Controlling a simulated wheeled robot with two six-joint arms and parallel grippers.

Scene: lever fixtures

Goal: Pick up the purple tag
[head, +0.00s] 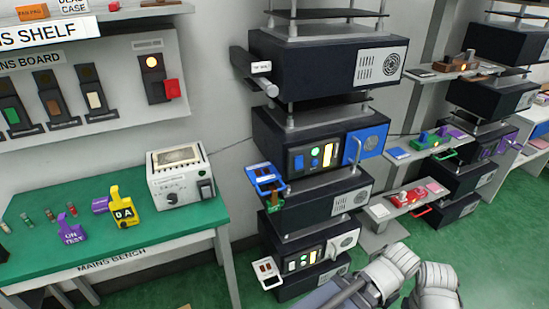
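A purple tag (71,231) marked "ON TEST" stands on the green top of the mains bench (170,224), near its front left part. It has a loop at its top. A second purple piece (100,205) shows beside a yellow tag (123,207) marked "DA", partly hidden by it; I cannot tell what it is. White rounded parts of my own arms show at the bottom right, far from the bench. No fingertips of either gripper can be made out.
A white box with a dial (181,179) stands on the bench's right end. Several small coloured fuses lie at its left. The mains board (125,80) hangs above. Dark equipment racks (320,65) stand right of the bench. Green floor lies between bench and racks.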

